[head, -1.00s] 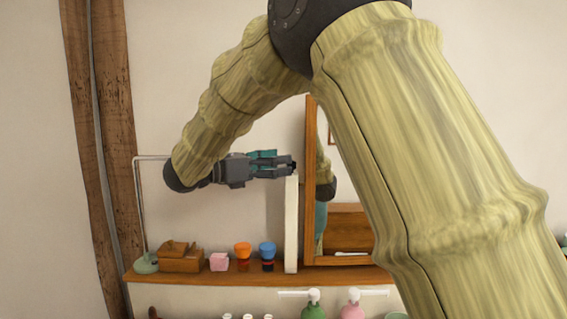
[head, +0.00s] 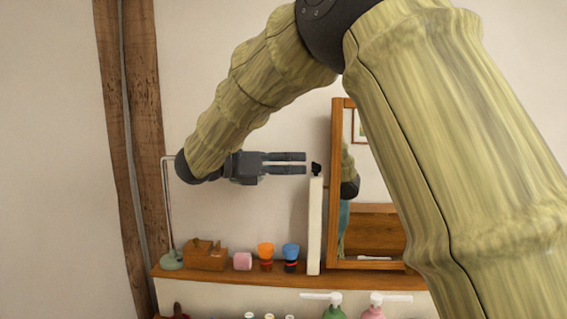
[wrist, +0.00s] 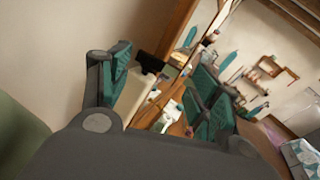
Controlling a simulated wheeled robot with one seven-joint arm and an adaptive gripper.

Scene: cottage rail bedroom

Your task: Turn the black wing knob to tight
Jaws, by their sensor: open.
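The black wing knob (head: 316,168) sits at the top of a white upright post (head: 315,230) beside the mirror. In the head view my gripper (head: 304,163) points right at about knob height, with its fingertips just left of the knob and a small gap between. The two fingers are apart with nothing between them. In the wrist view the knob (wrist: 150,64) shows dark beyond and between the open teal-padded fingers, nearer the left one. The post (wrist: 138,98) runs below it. I cannot read any tight marking.
The wood-framed mirror (head: 337,200) stands right behind the post. The wooden shelf (head: 225,275) below holds a wooden box (head: 206,257), a pink block (head: 242,261), an orange-topped item (head: 266,256) and a blue-topped item (head: 291,256). A thin metal stand (head: 167,215) rises at left.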

